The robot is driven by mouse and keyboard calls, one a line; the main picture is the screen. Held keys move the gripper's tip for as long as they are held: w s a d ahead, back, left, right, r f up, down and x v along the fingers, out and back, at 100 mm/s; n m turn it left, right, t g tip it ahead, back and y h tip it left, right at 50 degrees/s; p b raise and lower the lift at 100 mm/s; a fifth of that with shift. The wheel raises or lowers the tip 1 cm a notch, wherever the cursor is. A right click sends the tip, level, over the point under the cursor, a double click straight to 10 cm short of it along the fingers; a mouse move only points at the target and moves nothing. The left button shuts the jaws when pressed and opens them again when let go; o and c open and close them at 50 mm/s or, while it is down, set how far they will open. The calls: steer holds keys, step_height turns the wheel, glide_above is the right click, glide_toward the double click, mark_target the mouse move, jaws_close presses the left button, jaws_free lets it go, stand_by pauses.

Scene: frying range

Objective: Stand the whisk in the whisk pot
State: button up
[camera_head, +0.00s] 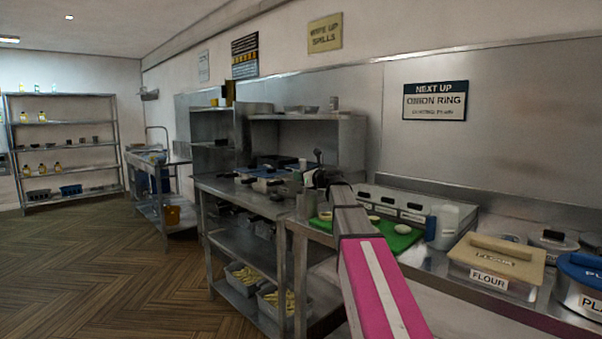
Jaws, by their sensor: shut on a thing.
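My arm reaches up from the bottom of the picture, with my gripper (318,179) at its far end, small and over the counter. It is shut on what looks like the whisk (318,157), of which a small dark upper part shows above the fingers. The rest of the whisk is too small or hidden to make out. A grey metal pot (306,205), which looks like the whisk pot, stands on the counter just below and left of my gripper. I cannot tell whether the whisk touches it.
A green board (398,242) with pale rings lies behind my arm. A grey labelled container row (410,207), a white jug (447,225), a flour tub (488,284) and a blue-lidded tub (582,284) stand to the right. Open floor (110,270) lies left.

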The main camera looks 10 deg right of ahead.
stand_by(0.3)
steer(key=o, duration=1)
